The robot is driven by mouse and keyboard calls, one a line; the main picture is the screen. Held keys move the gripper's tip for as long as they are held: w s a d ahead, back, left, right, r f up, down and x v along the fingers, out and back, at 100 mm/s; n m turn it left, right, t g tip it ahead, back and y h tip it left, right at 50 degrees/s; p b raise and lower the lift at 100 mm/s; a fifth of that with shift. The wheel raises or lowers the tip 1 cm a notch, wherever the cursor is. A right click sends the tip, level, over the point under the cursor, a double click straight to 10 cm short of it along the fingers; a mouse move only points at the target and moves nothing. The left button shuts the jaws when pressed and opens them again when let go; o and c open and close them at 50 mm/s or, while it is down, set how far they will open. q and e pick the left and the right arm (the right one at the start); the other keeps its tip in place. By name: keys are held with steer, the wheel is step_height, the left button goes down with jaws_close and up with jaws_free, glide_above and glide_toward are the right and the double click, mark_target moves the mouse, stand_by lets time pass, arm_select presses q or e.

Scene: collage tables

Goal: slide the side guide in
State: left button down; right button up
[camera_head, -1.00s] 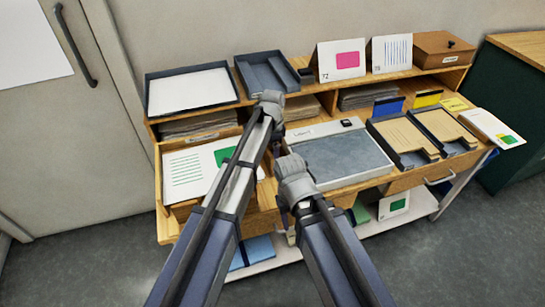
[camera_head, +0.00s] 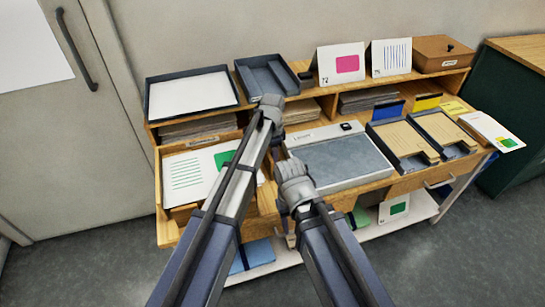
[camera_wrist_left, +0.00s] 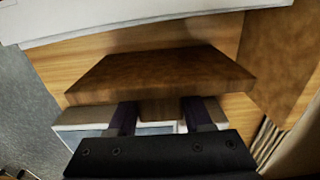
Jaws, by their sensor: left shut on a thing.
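In the left wrist view, a brown wooden piece with a broad top (camera_wrist_left: 160,72), which looks like the side guide, lies across the front of my left gripper. The two dark fingers of my left gripper (camera_wrist_left: 160,113) are shut on a narrow wooden part below this top. In the head view my left gripper (camera_head: 278,143) is beside the left edge of the grey-bedded tray (camera_head: 340,160); my arm hides the guide there.
A white card with green lines (camera_head: 187,172) lies left of my left arm. Two dark trays with tan sheets (camera_head: 405,140) are to the right. A shelf with paper stacks (camera_head: 365,100) runs behind. Folders (camera_head: 255,252) lie on the lower shelf.

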stand_by(0.8)
arm_select(q)
steer(key=a, duration=0.1)
steer(key=s+a, duration=0.1)
steer(key=a, duration=0.2)
steer(key=shift+s+a, duration=0.3)
steer(key=shift+a, duration=0.05)
steer(key=shift+c, duration=1.6)
jaws_free()
steer(key=shift+r, duration=0.15)
step_height(320, 180, up, 8)
steer(key=p, duration=0.8)
steer(key=shift+f, duration=0.25)
